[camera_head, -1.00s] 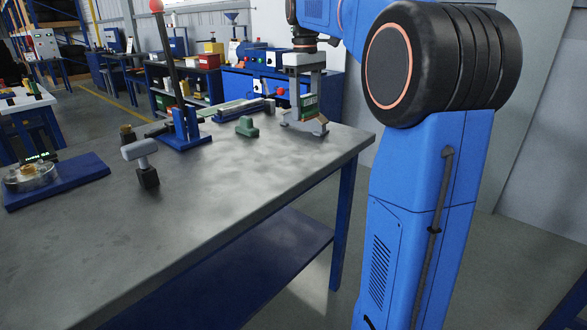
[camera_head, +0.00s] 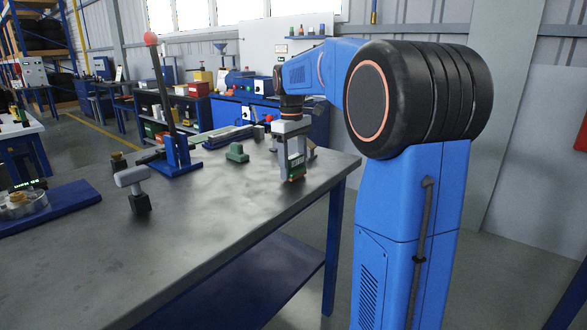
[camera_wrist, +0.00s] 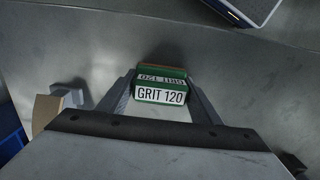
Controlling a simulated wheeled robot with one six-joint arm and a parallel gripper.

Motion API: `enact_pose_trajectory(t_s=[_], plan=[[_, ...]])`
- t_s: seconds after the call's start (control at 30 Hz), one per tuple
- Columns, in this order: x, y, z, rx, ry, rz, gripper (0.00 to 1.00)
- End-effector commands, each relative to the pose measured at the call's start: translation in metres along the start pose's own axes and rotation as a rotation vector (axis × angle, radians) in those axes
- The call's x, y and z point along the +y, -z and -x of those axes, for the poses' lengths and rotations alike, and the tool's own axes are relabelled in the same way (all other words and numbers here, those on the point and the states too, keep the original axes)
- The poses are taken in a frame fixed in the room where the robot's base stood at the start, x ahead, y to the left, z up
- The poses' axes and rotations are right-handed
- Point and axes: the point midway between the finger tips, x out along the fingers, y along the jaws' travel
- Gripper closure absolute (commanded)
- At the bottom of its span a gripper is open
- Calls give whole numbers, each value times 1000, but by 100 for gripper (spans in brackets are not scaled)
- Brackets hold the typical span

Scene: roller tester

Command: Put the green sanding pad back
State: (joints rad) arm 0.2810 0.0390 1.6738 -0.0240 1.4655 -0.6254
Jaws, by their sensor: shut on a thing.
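The green sanding pad (camera_wrist: 162,86), with white "GRIT 120" labels, sits between my gripper's fingers (camera_wrist: 163,98) in the wrist view. In the head view the pad (camera_head: 297,167) shows green with an orange-red lower edge. My gripper (camera_head: 294,170) is shut on it, pointing down low over the right end of the grey workbench (camera_head: 215,205). I cannot tell whether the pad touches the bench top. A grey piece with a tan face (camera_wrist: 48,108) stands left of the gripper in the wrist view, and is mostly hidden behind the gripper in the head view (camera_head: 311,152).
A green block (camera_head: 237,153) stands on the bench left of my gripper. The bench's front middle is clear.

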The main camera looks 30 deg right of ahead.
Motion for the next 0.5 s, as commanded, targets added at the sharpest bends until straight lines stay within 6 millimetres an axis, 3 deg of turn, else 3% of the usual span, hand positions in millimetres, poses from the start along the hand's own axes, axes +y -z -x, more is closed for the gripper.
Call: enact_pose_trajectory(t_s=[0.43, 0.47, 0.5], plan=[[0, 0, -10, 0, 0, 0, 66], [0, 0, -9, 0, 0, 0, 34], [0, 0, -9, 0, 0, 0, 25]])
